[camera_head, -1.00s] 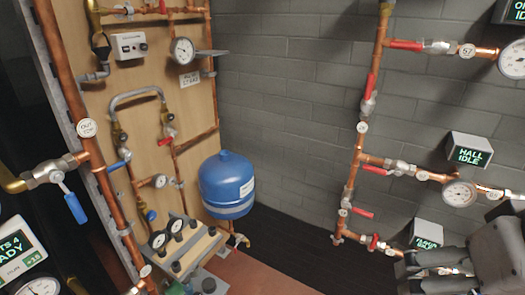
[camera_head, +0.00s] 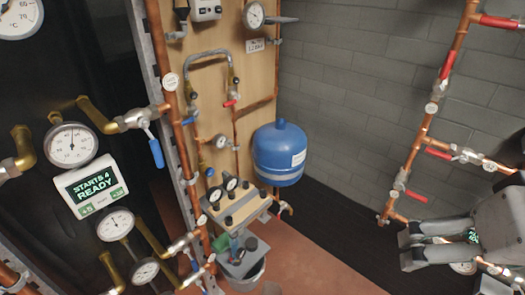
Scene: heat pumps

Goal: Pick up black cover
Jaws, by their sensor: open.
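I cannot single out the black cover for sure. Several small black round caps (camera_head: 229,220) sit on a beige block low at the wooden panel. Another dark round piece (camera_head: 251,243) sits on a grey unit just below the block. My gripper (camera_head: 406,250) is at the lower right, open and empty, with its two fingers pointing left. It is well apart from the block and its caps, with floor showing between them.
Copper pipes with red-handled valves (camera_head: 438,152) run close above my gripper. Gauges and a "STARTS 4 READY" display (camera_head: 92,187) are at left. A grey bucket (camera_head: 246,279) stands below; red floor (camera_head: 310,262) is clear.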

